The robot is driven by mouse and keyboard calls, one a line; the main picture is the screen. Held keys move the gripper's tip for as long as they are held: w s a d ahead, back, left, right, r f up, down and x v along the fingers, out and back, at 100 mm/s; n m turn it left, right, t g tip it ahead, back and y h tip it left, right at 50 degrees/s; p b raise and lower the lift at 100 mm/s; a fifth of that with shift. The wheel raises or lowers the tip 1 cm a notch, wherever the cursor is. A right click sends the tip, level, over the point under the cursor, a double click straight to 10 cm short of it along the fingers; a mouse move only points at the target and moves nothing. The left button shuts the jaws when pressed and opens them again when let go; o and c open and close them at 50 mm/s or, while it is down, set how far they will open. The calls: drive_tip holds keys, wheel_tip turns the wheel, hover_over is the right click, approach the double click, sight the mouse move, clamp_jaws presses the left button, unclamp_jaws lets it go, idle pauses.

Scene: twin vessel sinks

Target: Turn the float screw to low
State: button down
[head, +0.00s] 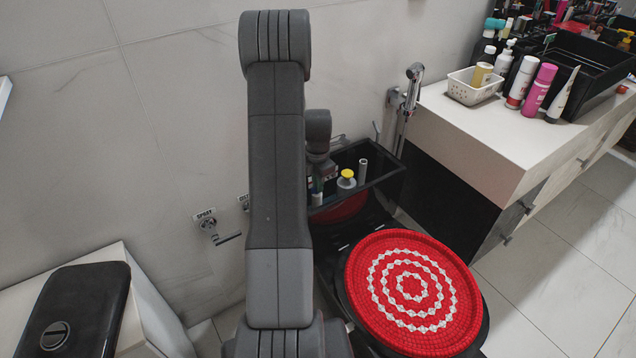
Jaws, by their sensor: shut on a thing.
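The open black cistern (384,158) stands against the wall behind the toilet, with its lid off. Inside it is a round yellow-topped white part (347,179) and an upright grey tube (363,170). My gripper (319,184) points down into the left part of the cistern, left of the yellow-topped part and apart from it. It is shut on a slim upright part there, which I take to be the float screw (317,198). The fingertips are small, and my arm hides the cistern's left end. The screw's setting cannot be read.
A red-and-white round cover (412,290) lies on the toilet. A hand sprayer (410,92) hangs on the wall. A labelled wall valve (207,224) is left of my arm. A white counter (470,135) with bottles stands right. A black lid (75,312) rests lower left.

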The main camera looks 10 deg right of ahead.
drive_tip(key=c, duration=1.6)
unclamp_jaws()
drive_tip(key=shift+o, duration=0.2)
wheel_tip(320, 180, up, 14)
drive_tip(key=p, duration=0.2)
drive_tip(key=shift+f, duration=0.1)
wheel_tip(320, 180, down, 14)
drive_tip(key=shift+b, duration=1.05)
